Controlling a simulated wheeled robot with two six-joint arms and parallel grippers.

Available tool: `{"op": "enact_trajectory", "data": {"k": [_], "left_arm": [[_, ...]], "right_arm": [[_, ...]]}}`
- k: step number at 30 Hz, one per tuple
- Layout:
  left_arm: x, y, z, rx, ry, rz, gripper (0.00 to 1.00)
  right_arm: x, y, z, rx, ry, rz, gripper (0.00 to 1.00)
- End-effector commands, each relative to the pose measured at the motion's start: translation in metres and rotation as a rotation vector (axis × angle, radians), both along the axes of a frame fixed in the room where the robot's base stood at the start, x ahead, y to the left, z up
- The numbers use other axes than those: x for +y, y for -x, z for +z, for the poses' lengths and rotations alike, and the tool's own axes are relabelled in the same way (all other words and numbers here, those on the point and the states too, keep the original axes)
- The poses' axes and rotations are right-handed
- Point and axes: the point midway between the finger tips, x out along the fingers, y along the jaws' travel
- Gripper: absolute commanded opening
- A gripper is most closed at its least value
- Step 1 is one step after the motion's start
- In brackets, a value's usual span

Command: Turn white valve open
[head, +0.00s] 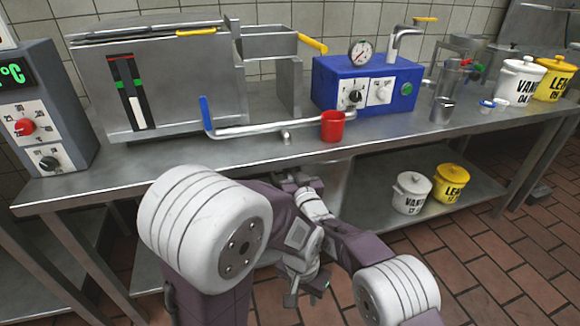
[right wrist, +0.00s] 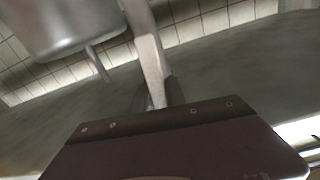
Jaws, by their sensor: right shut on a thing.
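A small white fitting (head: 500,104) with a blue part lies further right on the table. I cannot tell which is the white valve. My left gripper (head: 308,290) hangs low in front of the table, fingers apart and empty. In the head view, my right gripper is hard to make out among the arm parts near the table edge. In the right wrist view, the right gripper (right wrist: 156,98) is shut around the lower end of a grey metal bar (right wrist: 150,50).
A steel pipe (head: 255,129) with a blue lever and a red cup (head: 332,126) stand along the front of the table (head: 210,155). White and yellow pots stand at right and on the lower shelf. A grey control box (head: 45,110) is at left.

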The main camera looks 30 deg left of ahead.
Motion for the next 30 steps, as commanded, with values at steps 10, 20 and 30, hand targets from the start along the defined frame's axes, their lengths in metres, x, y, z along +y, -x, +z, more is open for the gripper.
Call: {"op": "enact_trajectory", "data": {"k": [10,20,30], "left_arm": [[0.0,0.0,0.0035,0.0,0.0,0.0,0.36],[0.0,0.0,0.0034,0.0,0.0,0.0,0.36],[0.0,0.0,0.0035,0.0,0.0,0.0,0.36]], "right_arm": [[0.0005,0.0006,-0.0002,-0.057,0.05,0.001,0.0],[0.0004,0.0005,-0.0003,-0.06,0.053,0.001,0.0],[0.0003,0.0003,-0.0001,-0.061,0.052,0.001,0.38]]}}
